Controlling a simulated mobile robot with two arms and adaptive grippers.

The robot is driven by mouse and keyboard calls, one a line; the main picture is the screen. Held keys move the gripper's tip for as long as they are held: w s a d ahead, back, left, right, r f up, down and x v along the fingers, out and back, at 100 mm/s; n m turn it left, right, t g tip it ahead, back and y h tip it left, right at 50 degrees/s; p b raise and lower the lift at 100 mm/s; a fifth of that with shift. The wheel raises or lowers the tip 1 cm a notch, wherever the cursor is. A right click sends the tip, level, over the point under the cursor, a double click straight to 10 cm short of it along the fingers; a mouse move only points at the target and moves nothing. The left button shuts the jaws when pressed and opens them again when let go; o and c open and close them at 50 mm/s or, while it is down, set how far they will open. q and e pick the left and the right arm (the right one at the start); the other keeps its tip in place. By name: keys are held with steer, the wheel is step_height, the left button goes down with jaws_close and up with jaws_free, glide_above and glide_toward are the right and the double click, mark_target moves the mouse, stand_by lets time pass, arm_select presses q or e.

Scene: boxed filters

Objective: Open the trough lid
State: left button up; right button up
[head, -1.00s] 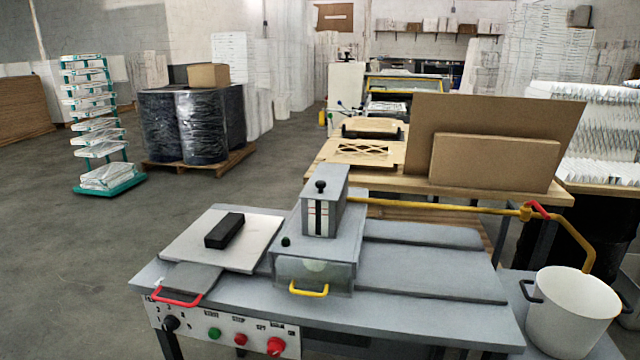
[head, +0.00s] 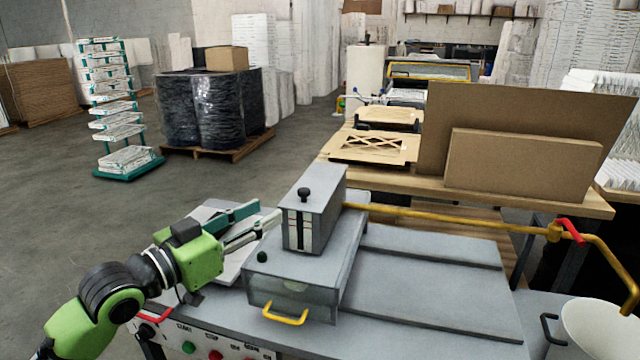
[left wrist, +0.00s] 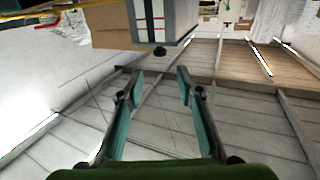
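The grey machine has a raised trough box (head: 305,293) with a clear front and a yellow handle (head: 285,314). A grey tower (head: 318,205) with a black knob (head: 304,194) stands on the box top. A small dark knob (head: 262,257) sits at the box's left end. I cannot tell which part is the lid; nothing looks raised. My left gripper (head: 266,214) is open and empty, left of the tower with its fingers toward it. In the left wrist view its two fingers (left wrist: 155,83) stand apart, the tower (left wrist: 165,18) beyond them. My right gripper is not in view.
A pale plate (head: 240,262) lies behind my left arm. A yellow pipe (head: 450,217) with a red lever (head: 571,229) runs along the machine's back. A white bucket (head: 605,330) stands at the right. Flat grey panels (head: 430,285) right of the box are clear.

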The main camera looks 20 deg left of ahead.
mark_target(300, 192)
arm_select(q)
steer(key=p+x, duration=0.3)
steer(key=x, duration=0.8)
steer(key=shift+w+d+r, duration=0.15)
steer(key=shift+w+r, duration=0.05)
steer(key=shift+w+d, duration=0.1)
steer(key=shift+w, duration=0.2)
steer(key=shift+w+d+f, duration=0.15)
steer(key=shift+w, duration=0.05)
jaws_close()
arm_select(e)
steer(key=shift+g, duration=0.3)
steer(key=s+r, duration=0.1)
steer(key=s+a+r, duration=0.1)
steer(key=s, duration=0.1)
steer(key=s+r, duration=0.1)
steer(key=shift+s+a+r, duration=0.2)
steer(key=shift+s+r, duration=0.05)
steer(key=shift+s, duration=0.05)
